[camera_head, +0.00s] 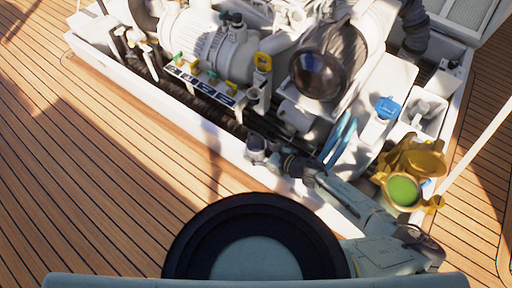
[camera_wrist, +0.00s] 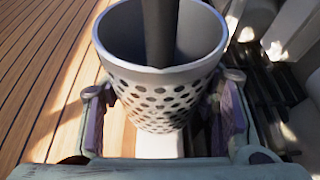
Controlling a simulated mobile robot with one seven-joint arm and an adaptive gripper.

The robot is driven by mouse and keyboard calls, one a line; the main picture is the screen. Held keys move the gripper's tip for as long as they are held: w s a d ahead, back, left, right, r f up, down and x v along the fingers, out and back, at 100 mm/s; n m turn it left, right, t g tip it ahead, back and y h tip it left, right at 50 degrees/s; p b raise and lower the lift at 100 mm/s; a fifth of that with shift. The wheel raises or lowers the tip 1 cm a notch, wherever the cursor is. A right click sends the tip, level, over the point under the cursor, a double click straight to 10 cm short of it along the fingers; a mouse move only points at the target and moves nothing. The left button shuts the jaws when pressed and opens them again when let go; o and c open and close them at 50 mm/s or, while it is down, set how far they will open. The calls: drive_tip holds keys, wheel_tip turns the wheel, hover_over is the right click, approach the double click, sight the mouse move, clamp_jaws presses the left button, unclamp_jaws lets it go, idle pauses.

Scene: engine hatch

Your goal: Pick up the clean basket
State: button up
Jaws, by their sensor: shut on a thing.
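The basket (camera_wrist: 163,100) is a light grey, tapered, perforated cup with an open top. A dark upright bar (camera_wrist: 160,32) rises from inside it. My gripper (camera_wrist: 166,115) has one finger on each side of the basket and is shut on it. The basket's lower end is partly hidden. In the head view the basket (camera_head: 257,147) looks small and upright at the end of my arm, and my gripper (camera_head: 272,155) holds it near the hatch's front edge. I cannot tell from its look alone that it is clean.
The engine (camera_head: 215,50) fills the hatch behind. A white hatch edge (camera_head: 175,110) runs beside my gripper. A yellow-brown open housing (camera_head: 425,160) with a green round part (camera_head: 403,190) stands at the right. A blue cap (camera_head: 387,107) is near it. Wooden deck (camera_head: 80,190) at left is clear.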

drive_tip(key=c, duration=0.5)
drive_tip(key=shift+c, duration=0.2)
